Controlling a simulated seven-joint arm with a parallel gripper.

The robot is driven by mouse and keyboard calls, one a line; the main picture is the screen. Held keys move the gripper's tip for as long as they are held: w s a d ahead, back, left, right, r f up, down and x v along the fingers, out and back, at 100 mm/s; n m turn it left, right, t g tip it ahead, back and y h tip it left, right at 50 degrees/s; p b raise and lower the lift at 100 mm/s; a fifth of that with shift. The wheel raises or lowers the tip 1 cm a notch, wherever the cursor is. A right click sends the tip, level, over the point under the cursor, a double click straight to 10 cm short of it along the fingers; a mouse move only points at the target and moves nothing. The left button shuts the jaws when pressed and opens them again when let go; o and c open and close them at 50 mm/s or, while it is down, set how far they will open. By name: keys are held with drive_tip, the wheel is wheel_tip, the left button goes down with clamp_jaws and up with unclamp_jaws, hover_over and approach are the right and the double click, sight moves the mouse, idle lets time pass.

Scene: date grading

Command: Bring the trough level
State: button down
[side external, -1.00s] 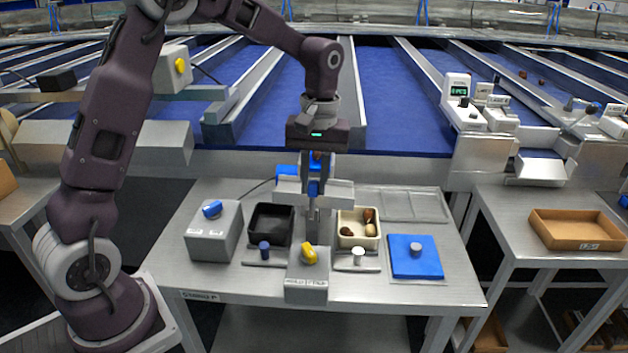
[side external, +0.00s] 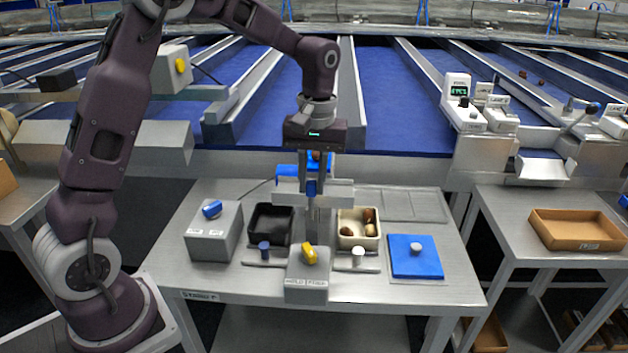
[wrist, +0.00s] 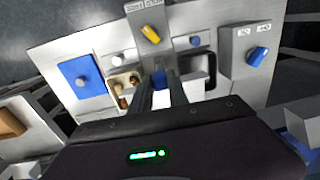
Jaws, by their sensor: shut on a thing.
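The blue trough (side external: 290,170) shows behind my gripper at the back of the steel bench, partly hidden by the fingers. Something small and brown shows in it between the fingers. My gripper (side external: 312,190) points down over the grey stand in the middle of the bench. It is shut on a blue handle (side external: 311,187), which also shows between my fingers in the wrist view (wrist: 159,78). The fingers hide much of the handle and trough, so I cannot tell the exact tilt.
A black tray (side external: 250,236) stands left of the stand, and a cream tray (side external: 344,241) with several dates right. In front is a box with a yellow knob (side external: 309,255). A grey box with a blue knob (side external: 212,209) is left; a blue pad (side external: 410,268) lies right.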

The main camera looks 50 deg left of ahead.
drive_tip(key=c, duration=1.3)
unclamp_jaws()
drive_tip(key=shift+s+a, duration=0.1)
drive_tip(key=shift+r, duration=0.1)
drive_tip(key=r, duration=0.6)
drive_tip(key=shift+w, duration=0.2)
drive_tip(key=shift+r, duration=0.45)
